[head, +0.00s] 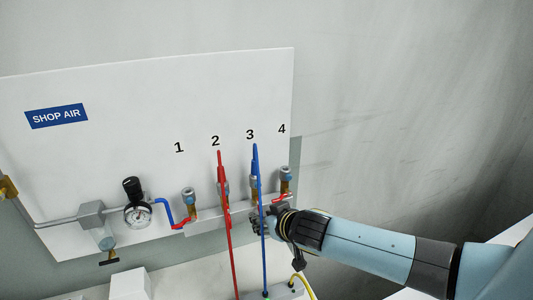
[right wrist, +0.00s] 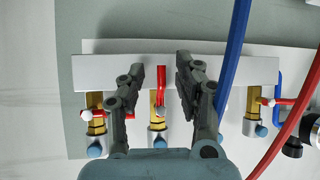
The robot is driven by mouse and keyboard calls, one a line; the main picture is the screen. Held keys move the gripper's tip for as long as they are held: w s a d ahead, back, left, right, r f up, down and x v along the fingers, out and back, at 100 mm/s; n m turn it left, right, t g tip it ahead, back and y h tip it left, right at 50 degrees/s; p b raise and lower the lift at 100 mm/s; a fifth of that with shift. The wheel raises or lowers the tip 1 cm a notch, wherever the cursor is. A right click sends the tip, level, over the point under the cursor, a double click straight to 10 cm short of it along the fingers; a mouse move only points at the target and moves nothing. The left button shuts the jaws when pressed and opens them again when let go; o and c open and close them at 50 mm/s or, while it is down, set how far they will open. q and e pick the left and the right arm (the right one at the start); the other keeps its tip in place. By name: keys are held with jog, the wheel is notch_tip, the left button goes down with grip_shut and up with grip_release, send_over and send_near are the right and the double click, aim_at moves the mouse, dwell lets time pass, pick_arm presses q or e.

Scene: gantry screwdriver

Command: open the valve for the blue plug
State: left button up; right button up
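The blue hose (head: 261,215), with its blue plug end, rises in front of the valve under number 3 in the head view; it also shows in the right wrist view (right wrist: 234,50). My right gripper (head: 258,222) is at the lower part of that valve. In the right wrist view, which looks upside down, my right gripper (right wrist: 159,66) is open, one finger on each side of the middle valve's red handle (right wrist: 161,82). That handle lies in line with its brass body (right wrist: 157,107). Contact cannot be told. My left gripper is not in view.
The neighbouring valve handles (right wrist: 107,111) and (right wrist: 278,101) lie crosswise. The red hose (head: 225,205) stands left of the blue hose. A regulator gauge (head: 138,215) sits at the panel's left, and a yellow hose (head: 304,284) lies below my right arm.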

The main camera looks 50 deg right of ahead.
jog(key=v, duration=1.2)
jog(key=shift+s+f, duration=0.1)
